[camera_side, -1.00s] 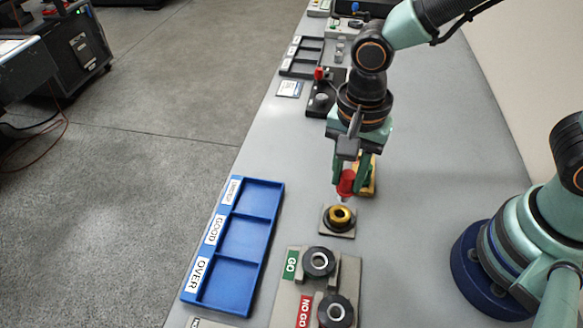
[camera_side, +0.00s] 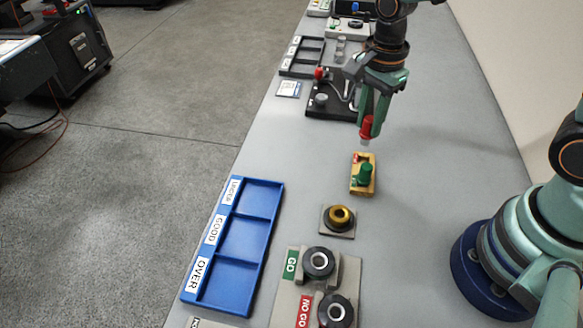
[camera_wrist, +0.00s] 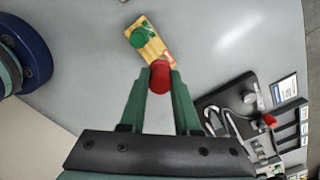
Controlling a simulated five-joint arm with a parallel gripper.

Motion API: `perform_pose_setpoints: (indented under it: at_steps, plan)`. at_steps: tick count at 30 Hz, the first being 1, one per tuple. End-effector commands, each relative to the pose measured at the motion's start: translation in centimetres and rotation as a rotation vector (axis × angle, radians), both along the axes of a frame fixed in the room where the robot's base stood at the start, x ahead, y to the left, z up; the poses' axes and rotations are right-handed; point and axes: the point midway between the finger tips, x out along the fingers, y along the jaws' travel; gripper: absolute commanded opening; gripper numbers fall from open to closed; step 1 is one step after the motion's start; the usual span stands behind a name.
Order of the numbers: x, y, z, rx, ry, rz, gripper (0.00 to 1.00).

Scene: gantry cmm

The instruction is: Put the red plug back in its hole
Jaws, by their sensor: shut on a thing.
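My gripper (camera_side: 369,121) is shut on the red plug (camera_side: 367,127), with its pale lower end pointing down. It is held in the air behind the yellow block (camera_side: 362,187) in the side view. The block lies on the bench and bears a green plug (camera_side: 365,174) and a small red-marked area at its far end. In the wrist view the red plug (camera_wrist: 160,77) sits between the green fingers, and the yellow block (camera_wrist: 150,43) with the green plug (camera_wrist: 139,38) is just beyond it. The block's hole for the red plug cannot be made out clearly.
A brass-coloured ring (camera_side: 340,216) on a square plate stands in front of the block. A blue tray (camera_side: 228,286) is at left, with GO and NO GO ring gauges (camera_side: 319,262) near the front. A dark fixture with a red knob (camera_side: 320,73) stands behind left.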

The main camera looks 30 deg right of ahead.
Motion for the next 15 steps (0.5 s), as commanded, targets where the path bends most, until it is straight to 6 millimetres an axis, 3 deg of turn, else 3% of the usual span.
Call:
perform_pose_setpoints:
  at_steps: [5, 15]
  plan:
    - [0.6, -1.9, 0.0, 0.000, 0.000, -0.061, 0.00]
    - [0.6, -2.1, -2.5, 0.000, 0.004, -0.065, 0.00]
